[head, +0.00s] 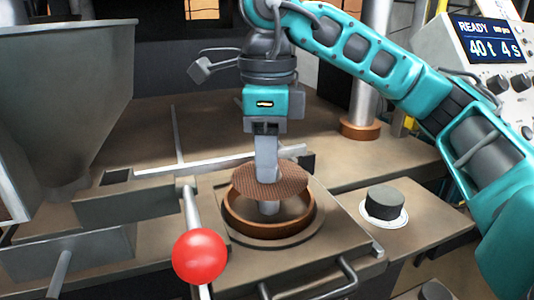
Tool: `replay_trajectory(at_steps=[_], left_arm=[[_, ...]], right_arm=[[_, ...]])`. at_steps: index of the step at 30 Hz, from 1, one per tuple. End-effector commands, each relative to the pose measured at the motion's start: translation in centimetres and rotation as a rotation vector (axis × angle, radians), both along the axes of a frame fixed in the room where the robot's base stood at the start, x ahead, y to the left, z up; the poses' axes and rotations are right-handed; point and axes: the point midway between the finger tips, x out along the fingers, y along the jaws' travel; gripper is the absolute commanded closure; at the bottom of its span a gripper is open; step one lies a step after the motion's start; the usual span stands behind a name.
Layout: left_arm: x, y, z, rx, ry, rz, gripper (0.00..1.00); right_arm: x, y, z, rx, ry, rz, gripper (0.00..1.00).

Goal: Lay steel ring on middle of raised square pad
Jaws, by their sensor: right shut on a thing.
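My right gripper (267,172) points straight down and is shut on a brown, mesh-like round disc (245,179). It holds the disc roughly level above a brown round mould ring (232,216). A short grey piece shows under the disc, inside the mould ring; I cannot tell if it is a fingertip or a post. I cannot make out a loose steel ring for certain. A white round ring or plate (394,222) lies under a dark cylinder (384,201), on a raised flat slab (355,204) at right. My left gripper is not in view.
A red ball knob (199,256) on a lever stands in front of the mould. A large grey hopper (66,90) fills the left. A steel column (371,70) stands behind, and a display panel (487,45) is at upper right. Bar handles stick out at the front.

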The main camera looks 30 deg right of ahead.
Motion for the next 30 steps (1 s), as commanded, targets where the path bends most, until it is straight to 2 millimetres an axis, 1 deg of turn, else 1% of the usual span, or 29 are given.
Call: replay_trajectory(at_steps=[11, 12, 21, 30], left_arm=[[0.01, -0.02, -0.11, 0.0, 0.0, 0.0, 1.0], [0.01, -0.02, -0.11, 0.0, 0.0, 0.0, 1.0], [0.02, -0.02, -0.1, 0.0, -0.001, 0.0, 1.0], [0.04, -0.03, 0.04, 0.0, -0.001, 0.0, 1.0]], right_arm=[[0.0, -0.01, -0.19, 0.0, 0.0, 0.0, 0.99], [0.0, -0.01, -0.19, 0.0, 0.0, 0.0, 0.7], [0.0, -0.01, -0.19, 0.0, 0.0, 0.0, 0.41], [0.01, -0.01, 0.1, -0.001, -0.001, 0.0, 0.41]])
